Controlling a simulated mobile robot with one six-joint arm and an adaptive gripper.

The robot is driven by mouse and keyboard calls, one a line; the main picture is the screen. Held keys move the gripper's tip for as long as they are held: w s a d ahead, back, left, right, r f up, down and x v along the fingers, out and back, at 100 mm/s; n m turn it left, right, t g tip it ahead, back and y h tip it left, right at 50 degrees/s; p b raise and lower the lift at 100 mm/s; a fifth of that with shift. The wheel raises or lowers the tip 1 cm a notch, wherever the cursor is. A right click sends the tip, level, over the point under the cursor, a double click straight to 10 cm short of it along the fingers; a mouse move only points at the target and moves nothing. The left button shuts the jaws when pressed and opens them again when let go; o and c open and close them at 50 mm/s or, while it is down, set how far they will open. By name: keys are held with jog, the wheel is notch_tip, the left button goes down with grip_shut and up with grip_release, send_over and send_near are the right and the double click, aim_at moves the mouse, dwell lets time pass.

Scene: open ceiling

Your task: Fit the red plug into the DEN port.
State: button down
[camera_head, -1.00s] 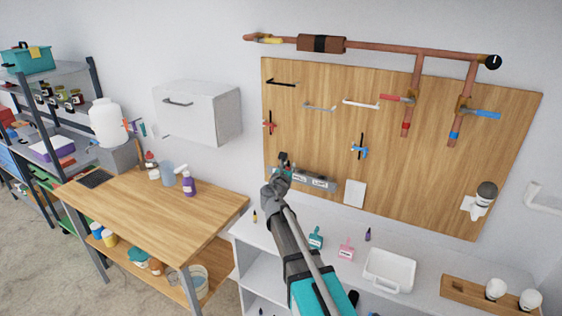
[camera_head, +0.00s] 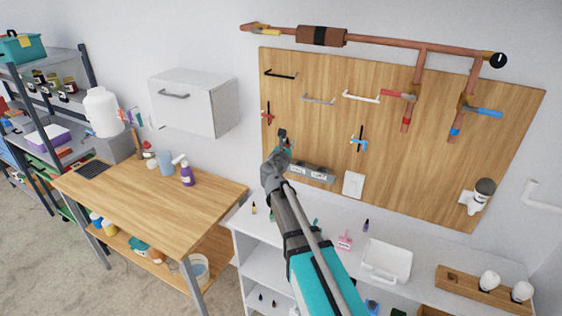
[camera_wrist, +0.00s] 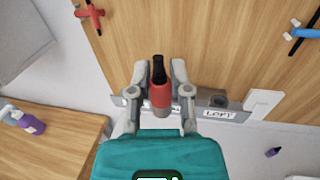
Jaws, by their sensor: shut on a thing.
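My gripper (camera_wrist: 160,74) is shut on the red plug (camera_wrist: 160,95), with one grey finger on each side. The plug has a black end towards the top of the wrist view and a grey end below, over the port strip. In the head view my gripper (camera_head: 283,138) is in front of the wooden board, just above the strip's left end. The grey port strip (camera_head: 318,174) is on the lower left of the board. In the wrist view a label reading LOFT (camera_wrist: 220,114) shows right of the plug, below a grey port (camera_wrist: 218,101). I cannot make out a DEN label.
A red-handled fitting (camera_head: 267,114) and a blue one (camera_head: 359,141) are on the board near my gripper. A white plate (camera_head: 353,185) is right of the strip. A white counter (camera_head: 325,235) with small items stands below, and a wooden workbench (camera_head: 150,210) is at left.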

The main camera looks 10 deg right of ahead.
jog(key=w+f+b, duration=0.3)
jog(key=w, duration=0.1)
jog(key=w+f+b, duration=0.3)
jog(key=w, duration=0.1)
jog(key=w+f+b, duration=0.2)
jog(key=w+f, duration=0.1)
jog(key=w, duration=0.2)
jog(key=shift+b, duration=0.4)
jog(key=shift+w+f+b, duration=0.55)
jog(key=shift+f+b, duration=0.2)
jog(key=shift+s+f+b, duration=0.1)
jog(key=shift+f+b, duration=1.2)
jog(key=shift+f, duration=0.15)
jog(key=c, duration=0.6)
grip_release()
